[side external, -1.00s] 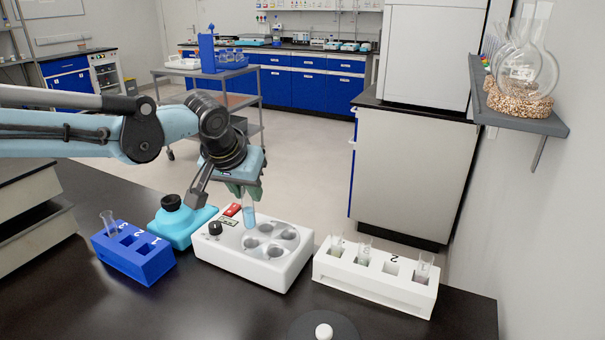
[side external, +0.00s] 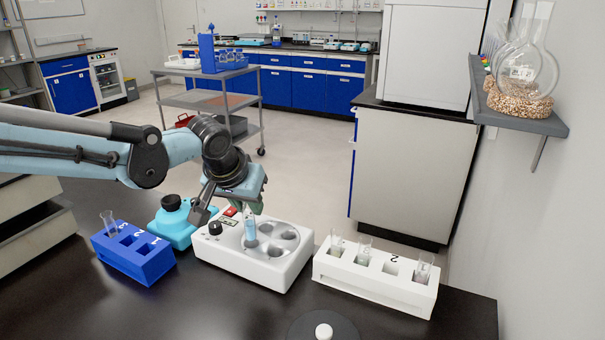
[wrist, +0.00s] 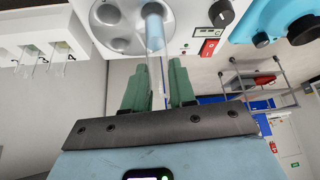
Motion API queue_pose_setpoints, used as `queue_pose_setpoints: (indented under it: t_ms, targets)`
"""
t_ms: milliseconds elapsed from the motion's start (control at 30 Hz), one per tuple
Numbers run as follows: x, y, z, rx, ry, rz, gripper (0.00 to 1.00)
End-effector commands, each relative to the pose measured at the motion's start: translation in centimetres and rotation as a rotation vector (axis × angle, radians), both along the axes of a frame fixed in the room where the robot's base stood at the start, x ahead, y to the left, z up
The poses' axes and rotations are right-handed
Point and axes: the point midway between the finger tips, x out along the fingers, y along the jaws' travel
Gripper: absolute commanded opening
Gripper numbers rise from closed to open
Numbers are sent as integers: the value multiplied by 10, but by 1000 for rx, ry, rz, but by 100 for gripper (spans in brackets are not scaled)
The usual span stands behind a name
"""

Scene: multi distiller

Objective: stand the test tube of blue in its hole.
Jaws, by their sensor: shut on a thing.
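My gripper (side external: 247,203) is shut on the upper part of a clear test tube with blue liquid (side external: 251,228). In the wrist view, my green fingers (wrist: 158,85) are on both sides of the tube, and its blue end (wrist: 153,25) points at the machine. The white machine (side external: 245,268) has a round grey plate with several holes (side external: 279,252). The tube is near upright, its lower end at the left hole of the plate. I cannot tell how far it is inside.
A blue rack (side external: 150,266) with one tube stands at the left. A white rack (side external: 372,285) with several tubes stands at the right. A cyan device with a black knob (side external: 171,202) is behind the blue rack.

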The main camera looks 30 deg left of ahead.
Motion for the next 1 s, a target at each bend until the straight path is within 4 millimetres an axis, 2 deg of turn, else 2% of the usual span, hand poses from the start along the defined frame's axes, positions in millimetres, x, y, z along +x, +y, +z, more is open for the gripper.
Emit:
queue_pose_setpoints:
  t_ms: [1000]
  targets:
    - [0, 0, -33, 0, 0, 0, 0]
